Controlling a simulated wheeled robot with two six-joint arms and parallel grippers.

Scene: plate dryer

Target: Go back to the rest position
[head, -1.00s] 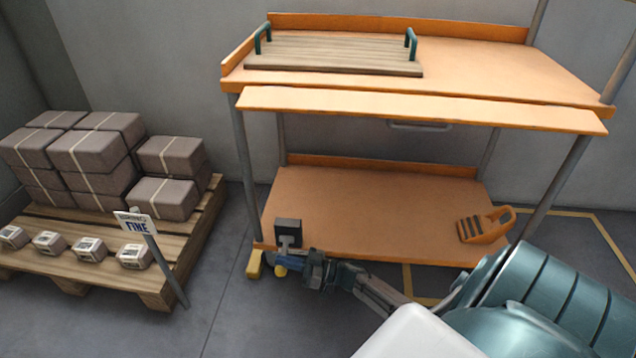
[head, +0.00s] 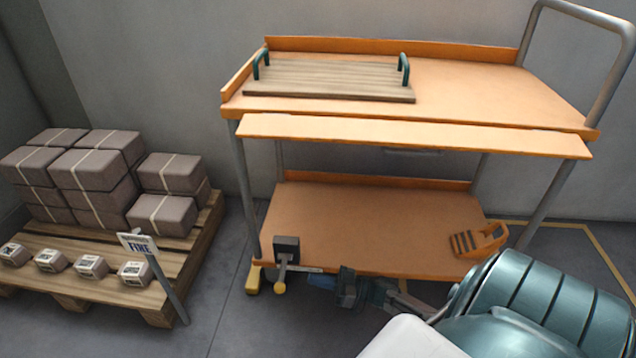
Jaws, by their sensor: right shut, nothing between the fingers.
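My right gripper (head: 343,288) is at the lower middle of the head view, in front of the lower shelf's front edge. It is shut and empty, on an arm that comes in from the lower right. A dark block with a grey lever and yellow knob (head: 284,262) is at the shelf's front left corner, to the left of the gripper and apart from it. A small blue part shows between them, too small to make out. My left gripper is not in view.
An orange two-level cart (head: 510,92) stands ahead, with a wooden board with green handles (head: 330,80) on top. An orange slotted tool (head: 480,240) lies at its lower shelf's right. A pallet (head: 110,283) with grey boxes and a sign (head: 139,245) stands left.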

